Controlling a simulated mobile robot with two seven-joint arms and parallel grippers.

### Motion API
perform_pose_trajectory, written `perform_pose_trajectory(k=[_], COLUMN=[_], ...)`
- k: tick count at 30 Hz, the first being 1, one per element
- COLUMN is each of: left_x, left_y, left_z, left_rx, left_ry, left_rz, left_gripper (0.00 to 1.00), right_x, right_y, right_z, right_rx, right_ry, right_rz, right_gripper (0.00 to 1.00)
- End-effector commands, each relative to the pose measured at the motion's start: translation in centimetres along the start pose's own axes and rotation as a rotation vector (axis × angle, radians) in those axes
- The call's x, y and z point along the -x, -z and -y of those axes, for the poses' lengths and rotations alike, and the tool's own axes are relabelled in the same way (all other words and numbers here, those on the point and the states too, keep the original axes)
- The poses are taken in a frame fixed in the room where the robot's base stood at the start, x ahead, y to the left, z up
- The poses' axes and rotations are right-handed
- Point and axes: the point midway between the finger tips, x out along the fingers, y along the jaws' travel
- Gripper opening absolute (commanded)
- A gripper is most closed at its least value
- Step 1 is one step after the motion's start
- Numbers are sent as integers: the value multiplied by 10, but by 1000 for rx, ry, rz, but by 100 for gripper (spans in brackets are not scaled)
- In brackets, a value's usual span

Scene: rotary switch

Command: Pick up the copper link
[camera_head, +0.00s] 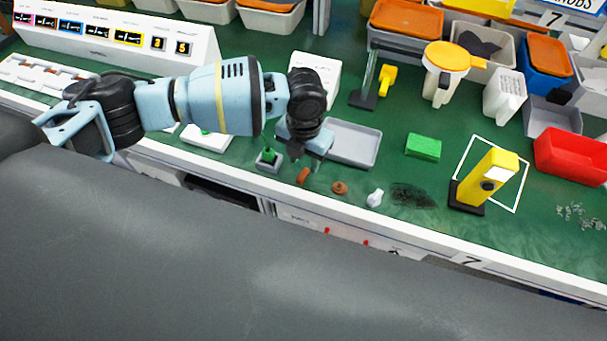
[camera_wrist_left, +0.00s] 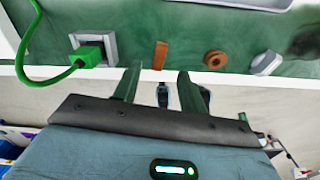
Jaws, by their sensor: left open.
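The copper link (camera_head: 303,176) is a small brown strip lying on the green bench top near its front edge. In the left wrist view the copper link (camera_wrist_left: 160,55) stands lengthwise just beyond the gap between my fingertips. My left gripper (camera_head: 308,158) is above the bench close behind the link in the head view. In the left wrist view my left gripper (camera_wrist_left: 157,76) is open, its two fingers apart, with nothing between them. My right gripper is in neither view.
A grey tray (camera_head: 353,143) lies behind. A yellow device (camera_head: 487,178) stands farther right.

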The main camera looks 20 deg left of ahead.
Motion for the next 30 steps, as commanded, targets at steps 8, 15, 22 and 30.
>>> perform_pose_trajectory(k=[8, 15, 22, 30], left_x=[-19, -48, -51, -51], left_y=[1, 1, 1, 1], left_z=[-1, -1, -2, -2], left_rx=[2, 2, 2, 2], left_ry=[-3, 0, 0, 0], left_rz=[1, 0, 2, 1], left_gripper=[42, 42, 42, 14], right_x=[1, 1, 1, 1], right_y=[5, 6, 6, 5], right_z=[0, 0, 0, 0], right_rx=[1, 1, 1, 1], right_ry=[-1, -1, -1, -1], right_rz=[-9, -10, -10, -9], right_gripper=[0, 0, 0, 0])
